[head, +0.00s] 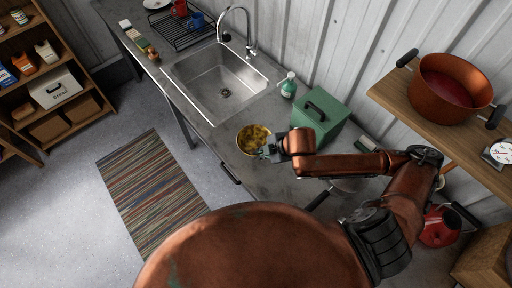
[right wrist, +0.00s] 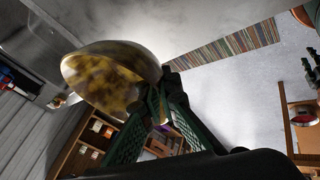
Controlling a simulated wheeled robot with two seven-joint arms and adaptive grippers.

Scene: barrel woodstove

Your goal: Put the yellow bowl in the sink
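The yellow bowl (head: 253,138) is mottled yellow and dark inside, over the front part of the counter, right of the sink. My right gripper (head: 270,151) is at its right-hand rim. In the right wrist view the bowl (right wrist: 112,75) is tilted, and the green-padded fingers (right wrist: 165,88) close on its rim. I cannot tell how far it is above the counter. The steel sink (head: 218,83) is empty, with its drain showing. My left gripper is not in the head view; a dark, copper-topped shape at the right wrist view's right edge may be it.
A green box (head: 320,118) and a soap bottle (head: 288,86) stand behind the bowl. A curved faucet (head: 243,32) rises at the sink's back. A dish rack (head: 182,32) with cups is beyond the sink. A copper pot (head: 450,88) sits on a shelf at right.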

